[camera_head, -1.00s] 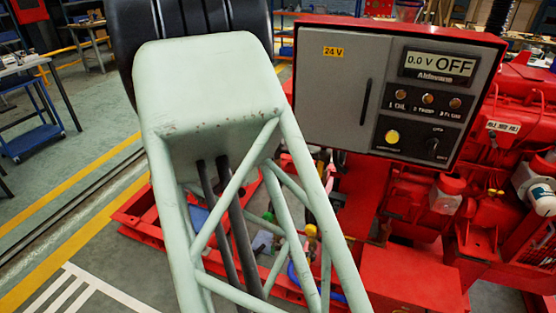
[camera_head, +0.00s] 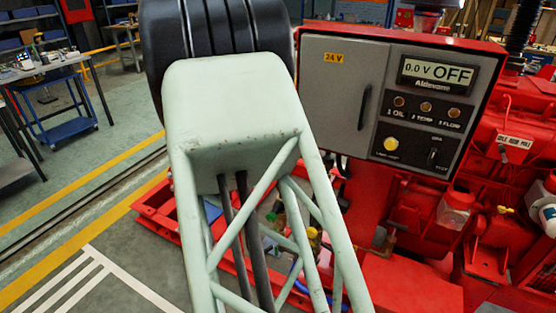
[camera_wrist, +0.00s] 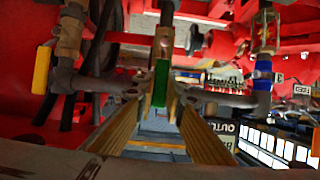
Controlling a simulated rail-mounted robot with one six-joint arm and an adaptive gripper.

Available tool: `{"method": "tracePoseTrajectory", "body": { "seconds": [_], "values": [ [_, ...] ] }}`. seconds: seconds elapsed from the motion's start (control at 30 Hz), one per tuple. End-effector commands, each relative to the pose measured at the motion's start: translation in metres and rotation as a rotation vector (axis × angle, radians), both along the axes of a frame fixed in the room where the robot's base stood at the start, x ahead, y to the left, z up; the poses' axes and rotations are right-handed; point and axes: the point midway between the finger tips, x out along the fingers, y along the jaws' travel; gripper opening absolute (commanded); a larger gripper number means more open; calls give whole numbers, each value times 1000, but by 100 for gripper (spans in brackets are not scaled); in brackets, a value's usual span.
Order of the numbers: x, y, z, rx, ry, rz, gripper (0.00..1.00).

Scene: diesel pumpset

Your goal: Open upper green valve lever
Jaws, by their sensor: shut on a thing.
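The green valve lever (camera_wrist: 160,83) stands upright in the middle of the wrist view, in front of a brass and grey pipe fitting. My gripper (camera_wrist: 160,97) reaches up from below, with one tan finger on each side of the lever. Its fingertips are shut on the lever. In the head view my gripper is hidden behind my own arm. A small green part (camera_head: 271,216) shows there through the arm's frame; I cannot tell whether it is the same lever.
A yellow handle (camera_wrist: 41,70) is at left and a blue handle (camera_wrist: 263,75) at right on neighbouring pipes. A black box with white panels (camera_wrist: 275,145) is at lower right. The grey control cabinet (camera_head: 335,105) stands right of my arm, above the red pumpset (camera_head: 405,285).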

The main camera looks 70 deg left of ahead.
Motion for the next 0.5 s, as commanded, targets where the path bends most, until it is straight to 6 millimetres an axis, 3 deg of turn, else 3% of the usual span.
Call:
{"method": "tracePoseTrajectory", "body": {
  "seconds": [0.27,0.3,0.43,0.5],
  "values": [
    [1,0,2,3,0,-2,0],
    [1,0,2,3,0,-2,14],
    [1,0,1,2,0,-2,25],
    [1,0,1,2,0,-2,25]
  ]
}}
